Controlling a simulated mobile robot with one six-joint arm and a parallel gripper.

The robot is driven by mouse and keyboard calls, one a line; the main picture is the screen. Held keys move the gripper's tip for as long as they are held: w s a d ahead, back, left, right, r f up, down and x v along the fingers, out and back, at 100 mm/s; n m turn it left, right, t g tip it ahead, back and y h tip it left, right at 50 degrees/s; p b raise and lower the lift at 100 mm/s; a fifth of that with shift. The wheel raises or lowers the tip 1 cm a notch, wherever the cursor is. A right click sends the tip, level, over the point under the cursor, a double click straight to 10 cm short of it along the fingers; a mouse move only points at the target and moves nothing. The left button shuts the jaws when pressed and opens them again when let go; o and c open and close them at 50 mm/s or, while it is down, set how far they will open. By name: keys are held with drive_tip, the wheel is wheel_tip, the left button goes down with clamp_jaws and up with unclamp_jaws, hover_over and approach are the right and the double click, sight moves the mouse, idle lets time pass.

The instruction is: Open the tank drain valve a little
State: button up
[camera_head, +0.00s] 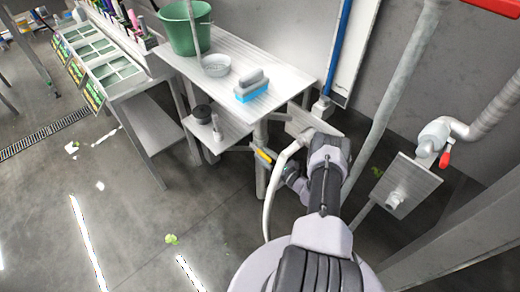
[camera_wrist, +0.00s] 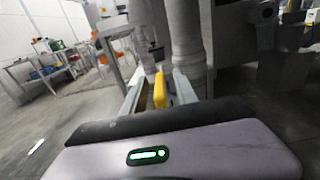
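A yellow valve lever (camera_head: 264,156) sits on the grey vertical pipe below the steel table, and I take it as the drain valve's handle. In the wrist view the yellow lever (camera_wrist: 160,90) shows straight ahead, between my two fingers. My gripper (camera_wrist: 156,88) looks open, with a finger on each side of the lever; I cannot tell whether either touches it. In the head view my gripper (camera_head: 284,172) is just right of the lever, mostly hidden by my own arm. The valve body is not clearly visible.
The steel table (camera_head: 290,62) carries a green bucket (camera_head: 186,28), a metal bowl (camera_head: 216,65) and a blue-based brush (camera_head: 252,86). A red-handled valve (camera_head: 445,158) is on the right. A pale hose (camera_head: 268,205) curves beside my arm. The floor at left is mostly clear.

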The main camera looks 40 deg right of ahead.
drive_tip(key=shift+s, duration=0.1)
clamp_jaws()
drive_tip(key=shift+r, duration=0.1)
idle(1.2)
